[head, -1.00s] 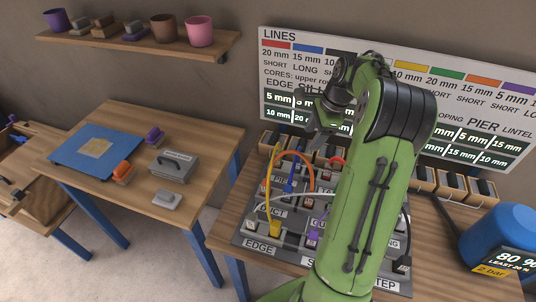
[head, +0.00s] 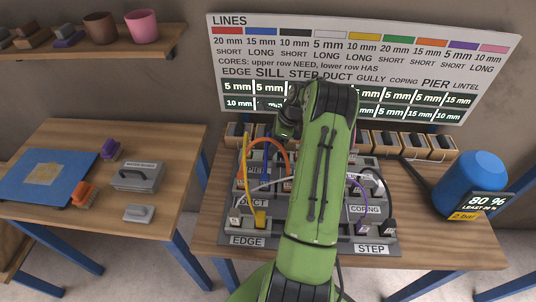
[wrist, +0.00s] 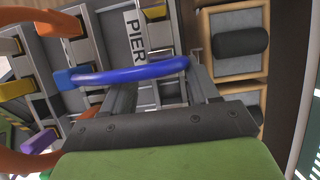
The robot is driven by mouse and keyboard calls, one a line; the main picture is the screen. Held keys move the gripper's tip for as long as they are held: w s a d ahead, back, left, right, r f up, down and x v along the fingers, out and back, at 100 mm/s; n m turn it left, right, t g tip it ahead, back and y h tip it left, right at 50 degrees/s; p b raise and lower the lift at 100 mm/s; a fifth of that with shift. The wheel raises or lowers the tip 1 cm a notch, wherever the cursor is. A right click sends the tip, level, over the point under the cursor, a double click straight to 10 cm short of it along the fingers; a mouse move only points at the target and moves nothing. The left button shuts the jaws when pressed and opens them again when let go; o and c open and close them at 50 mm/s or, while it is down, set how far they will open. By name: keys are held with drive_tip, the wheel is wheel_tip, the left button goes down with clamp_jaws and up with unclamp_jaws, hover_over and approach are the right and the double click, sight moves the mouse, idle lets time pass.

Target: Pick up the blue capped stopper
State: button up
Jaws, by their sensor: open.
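A blue hose (wrist: 135,73) arches across the wrist view, in front of my gripper's fingers. Its left end meets a small blue block (wrist: 63,79), which may be the blue cap; no separate blue stopper can be made out. My gripper (wrist: 163,80) is open, with its two fingers apart and pointing up the picture toward the panel labelled PIER. Whether the hose touches the fingers, I cannot tell.
Wooden boxes (head: 415,146) line the back of the table; one box (wrist: 237,13) lies close right of my gripper. Orange hoses (wrist: 68,25) crowd its left. A blue tank (head: 473,180) stands at the right. A side table (head: 65,135) stands at the left.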

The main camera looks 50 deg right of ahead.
drive_tip(key=x, duration=0.4)
drive_tip(key=shift+w+d+f, duration=0.15)
drive_tip(key=shift+w+f, duration=0.15)
drive_tip(key=shift+f, duration=0.05)
drive_tip(key=shift+s+r, duration=0.1)
drive_tip(key=shift+c, duration=0.9)
drive_tip(key=c, duration=0.9)
